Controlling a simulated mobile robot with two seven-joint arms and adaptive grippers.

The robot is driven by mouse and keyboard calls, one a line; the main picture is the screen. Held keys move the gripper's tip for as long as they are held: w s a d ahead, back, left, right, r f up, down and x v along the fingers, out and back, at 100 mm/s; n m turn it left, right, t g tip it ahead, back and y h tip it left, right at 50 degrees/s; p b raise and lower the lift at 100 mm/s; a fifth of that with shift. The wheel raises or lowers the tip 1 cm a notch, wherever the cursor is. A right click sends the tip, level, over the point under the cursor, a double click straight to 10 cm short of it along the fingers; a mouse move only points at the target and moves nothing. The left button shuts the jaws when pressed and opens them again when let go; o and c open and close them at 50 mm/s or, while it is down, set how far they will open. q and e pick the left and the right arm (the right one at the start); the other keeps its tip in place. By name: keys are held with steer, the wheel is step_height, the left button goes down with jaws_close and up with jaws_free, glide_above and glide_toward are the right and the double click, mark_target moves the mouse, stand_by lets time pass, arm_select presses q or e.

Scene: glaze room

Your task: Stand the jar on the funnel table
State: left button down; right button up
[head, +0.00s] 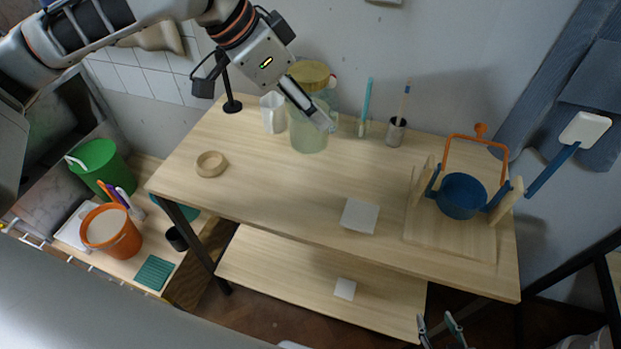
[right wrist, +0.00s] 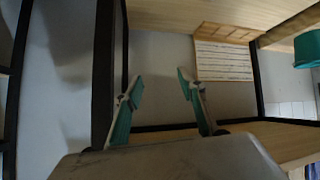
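A pale green, see-through jar (head: 308,137) with a yellow lid (head: 308,75) is upright at the back of the wooden table (head: 270,190) in the head view. Its base appears to be on or just above the tabletop; I cannot tell which. My left gripper (head: 312,112) reaches in from the upper left and overlaps the jar. Its fingers are partly hidden, and I cannot tell whether they grip it. My right gripper (head: 436,320) is low, at the front right below the tabletop. The right wrist view shows its teal-padded fingers (right wrist: 160,82) apart with nothing between them.
A white pitcher (head: 272,113) and a clear bottle (head: 330,95) stand close to the jar. A brush cup (head: 396,132) is to the right. A blue pot (head: 461,196) sits in a wooden stand. A ring (head: 211,164) and white tile (head: 360,216) leave the table's middle clear.

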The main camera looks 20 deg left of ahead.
mark_target(306, 140)
arm_select(q)
steer(key=f, duration=0.8)
steer(key=shift+s+b, duration=0.25)
steer(key=shift+b, duration=0.15)
step_height(306, 140, down, 10)
steer(key=shift+w+b, duration=0.1)
steer(key=shift+b, duration=0.8)
steer(key=shift+f, duration=0.1)
arm_select(e)
steer(key=a, duration=0.1)
steer(key=w+a+r, duration=0.1)
steer(key=shift+a+t+y, duration=0.3)
steer(key=shift+y, duration=0.1)
arm_select(q)
steer(key=c, duration=1)
jaws_free()
steer(key=shift+f, duration=0.15)
steer(key=shift+o, duration=0.2)
arm_select(e)
steer(key=shift+s+d+f, duration=0.1)
steer(key=shift+d+f, duration=0.05)
steer(key=shift+f, duration=0.25)
steer(key=shift+f, duration=0.1)
